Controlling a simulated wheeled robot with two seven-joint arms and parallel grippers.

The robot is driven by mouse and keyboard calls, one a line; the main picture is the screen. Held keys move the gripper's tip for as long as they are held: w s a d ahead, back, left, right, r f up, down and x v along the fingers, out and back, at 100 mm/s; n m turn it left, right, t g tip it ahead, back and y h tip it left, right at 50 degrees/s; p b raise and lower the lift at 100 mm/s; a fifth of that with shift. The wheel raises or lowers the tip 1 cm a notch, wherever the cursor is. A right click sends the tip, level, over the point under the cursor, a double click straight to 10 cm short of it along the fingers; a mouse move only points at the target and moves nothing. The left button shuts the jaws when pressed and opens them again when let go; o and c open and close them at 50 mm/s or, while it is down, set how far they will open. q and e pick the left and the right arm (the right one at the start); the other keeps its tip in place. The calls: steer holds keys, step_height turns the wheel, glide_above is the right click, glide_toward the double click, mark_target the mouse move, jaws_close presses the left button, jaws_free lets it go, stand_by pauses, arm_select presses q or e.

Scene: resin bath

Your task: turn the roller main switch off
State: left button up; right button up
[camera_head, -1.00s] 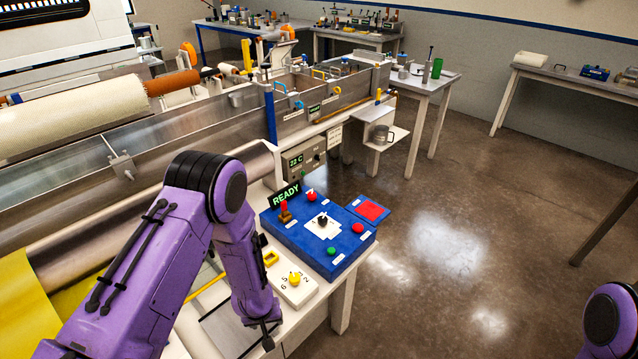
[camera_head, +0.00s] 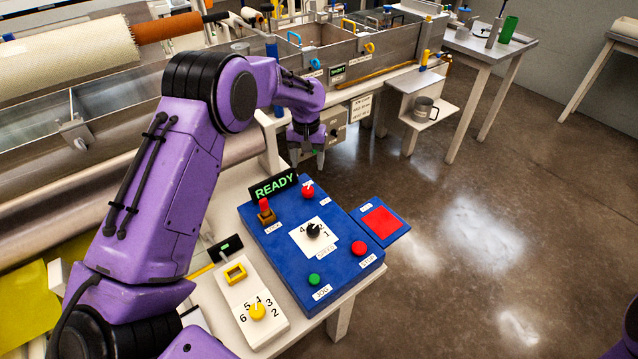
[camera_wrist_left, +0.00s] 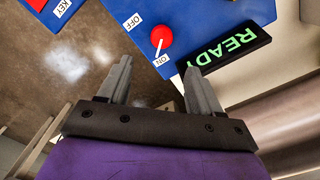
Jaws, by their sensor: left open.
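The roller main switch is a red round knob (camera_head: 308,191) at the back edge of the blue control panel (camera_head: 343,262), beside the lit READY sign (camera_head: 274,186). In the left wrist view the red knob (camera_wrist_left: 162,38) has a white pointer line directed at the ON label (camera_wrist_left: 163,61). The OFF label (camera_wrist_left: 134,21) is on its other side. My left gripper (camera_head: 308,160) is open and empty, above and behind the panel's back edge. In the left wrist view its fingers (camera_wrist_left: 158,72) point toward the knob and are apart from it. My right gripper is not in view.
The panel also carries a red-topped lever (camera_head: 265,207), a black selector (camera_head: 313,230), a green button (camera_head: 314,280) and a red button (camera_head: 359,248). A white plate with a yellow knob (camera_head: 257,312) lies left of it. A red pad (camera_head: 381,222) is at right.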

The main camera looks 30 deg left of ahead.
mark_target(308, 189)
arm_select(q)
steer(key=f, duration=0.2)
steer(key=s+f+p, duration=0.1)
steer(key=f, duration=0.1)
steer(key=shift+f+p, duration=0.2)
steer(key=shift+p, duration=0.1)
steer(key=f, duration=0.3)
steer(key=f+p, duration=0.1)
steer(key=f, duration=0.1)
steer(key=shift+w+f, duration=0.3)
steer(key=shift+w, duration=0.05)
steer(key=shift+s+f, duration=0.1)
steer(key=shift+s, duration=0.1)
steer(key=c, duration=1)
